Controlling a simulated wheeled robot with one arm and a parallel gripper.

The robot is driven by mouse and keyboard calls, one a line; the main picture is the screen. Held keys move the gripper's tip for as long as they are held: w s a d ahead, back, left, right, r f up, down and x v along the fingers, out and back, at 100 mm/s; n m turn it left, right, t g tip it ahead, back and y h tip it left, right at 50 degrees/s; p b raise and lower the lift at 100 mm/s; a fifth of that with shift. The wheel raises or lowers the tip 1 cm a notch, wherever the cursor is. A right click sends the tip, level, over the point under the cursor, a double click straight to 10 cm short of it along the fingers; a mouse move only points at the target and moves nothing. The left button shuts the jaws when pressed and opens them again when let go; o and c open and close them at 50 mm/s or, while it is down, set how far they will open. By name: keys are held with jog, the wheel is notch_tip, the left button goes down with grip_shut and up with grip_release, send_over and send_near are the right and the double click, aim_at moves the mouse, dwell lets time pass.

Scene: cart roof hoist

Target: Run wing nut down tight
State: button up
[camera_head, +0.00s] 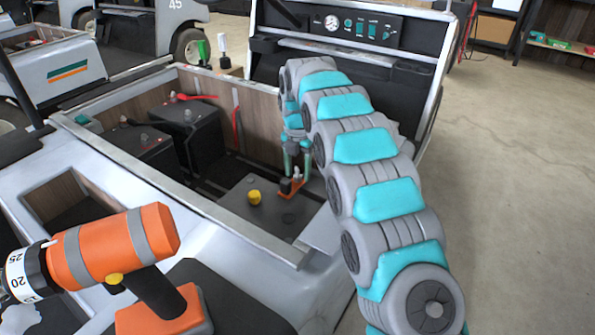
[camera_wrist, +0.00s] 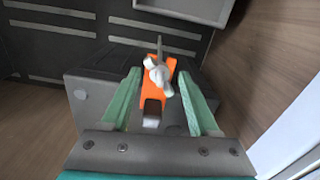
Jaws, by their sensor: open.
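In the wrist view a pale grey wing nut (camera_wrist: 158,75) sits on an orange bracket or clamp (camera_wrist: 153,93), with a stud rising through it. The orange piece (camera_head: 290,187) also shows in the head view, on the grey-black battery (camera_head: 236,210) at the near end of the cart's open bay. My gripper (camera_head: 297,168) reaches down over it. In the wrist view its two teal fingers (camera_wrist: 160,82) stand apart, one on each side of the orange piece and nut. I cannot tell whether either finger touches the nut. The fingers partly hide the nut in the head view.
A yellow cap (camera_head: 254,197) is on the same battery. More dark batteries (camera_head: 190,125) with red leads stand farther back. The bay's pale rim (camera_head: 205,205) surrounds them. An orange power tool (camera_head: 115,245) is at lower left. Open floor (camera_head: 520,200) is at right.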

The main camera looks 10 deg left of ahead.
jog(key=shift+f, duration=0.3)
grip_shut()
dwell(0.4)
